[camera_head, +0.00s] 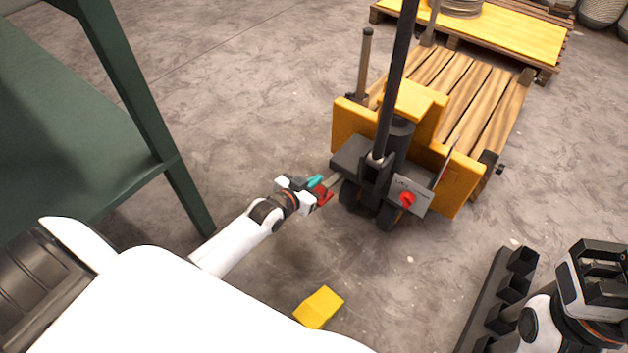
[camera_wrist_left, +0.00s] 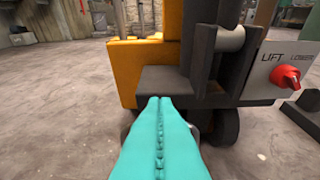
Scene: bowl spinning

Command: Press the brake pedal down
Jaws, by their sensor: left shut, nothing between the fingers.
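The yellow and dark grey pallet truck (camera_head: 455,185) stands ahead, and its front also shows in the wrist view (camera_wrist_left: 150,60). A small red pedal (camera_head: 323,196) on a short grey bar sticks out low from its left side. I take this for the brake pedal. My left gripper (camera_head: 315,182) has its teal fingers right at the red pedal, seemingly just above it; contact cannot be told. In the wrist view the teal fingers (camera_wrist_left: 158,102) are pressed together, empty, and hide the pedal. My right gripper (camera_head: 597,275) is at the lower right, its fingers not visible.
A red knob (camera_head: 407,199) sits on the grey lift/lower panel. A yellow block (camera_head: 319,307) lies on the floor. The green frame (camera_head: 130,90) stands at left. Wooden pallets (camera_head: 480,85) are behind the truck. Bare concrete is open between the frame and the truck.

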